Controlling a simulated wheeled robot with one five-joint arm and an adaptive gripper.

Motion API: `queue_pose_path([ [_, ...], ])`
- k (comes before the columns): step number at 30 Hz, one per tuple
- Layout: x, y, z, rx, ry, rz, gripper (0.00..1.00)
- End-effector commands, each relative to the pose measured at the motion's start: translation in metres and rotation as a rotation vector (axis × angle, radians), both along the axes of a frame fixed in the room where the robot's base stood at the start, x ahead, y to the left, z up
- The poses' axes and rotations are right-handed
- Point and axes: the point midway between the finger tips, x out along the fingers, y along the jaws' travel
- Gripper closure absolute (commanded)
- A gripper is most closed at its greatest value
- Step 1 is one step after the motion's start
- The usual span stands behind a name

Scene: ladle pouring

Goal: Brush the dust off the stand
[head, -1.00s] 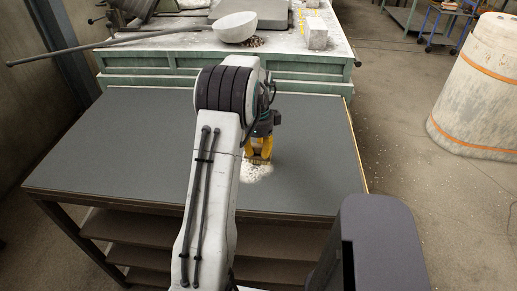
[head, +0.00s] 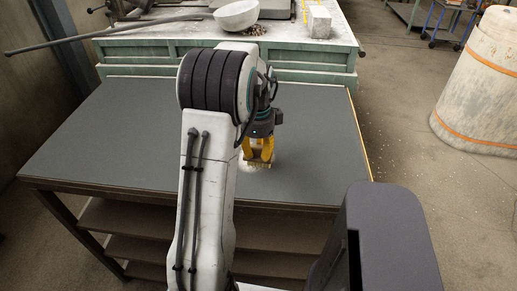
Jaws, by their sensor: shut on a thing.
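The stand (head: 110,140) has a flat dark grey top and open shelves below. My gripper (head: 258,157) has yellow fingers and points down over the right part of the top. It is shut on a small brush (head: 258,164), whose brownish lower end shows between and below the fingertips. The brush is at a patch of whitish dust (head: 244,162) on the top. The arm and fingers hide part of the patch, and I cannot tell if the bristles press on the surface.
A green workbench (head: 140,53) stands behind the stand, with a white bowl (head: 237,15), a pale block (head: 318,21) and a long grey ladle handle (head: 90,38). A pale barrel (head: 478,85) with orange bands stands at right. The left of the top is clear.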

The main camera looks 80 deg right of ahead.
Motion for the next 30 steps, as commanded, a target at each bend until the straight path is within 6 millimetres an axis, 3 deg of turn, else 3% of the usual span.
queue_pose_path([
  [21,-0.003,0.037,-0.003,-0.001,0.0,0.0,1.0],
  [30,0.001,0.042,-0.004,0.007,0.0,0.002,1.0],
])
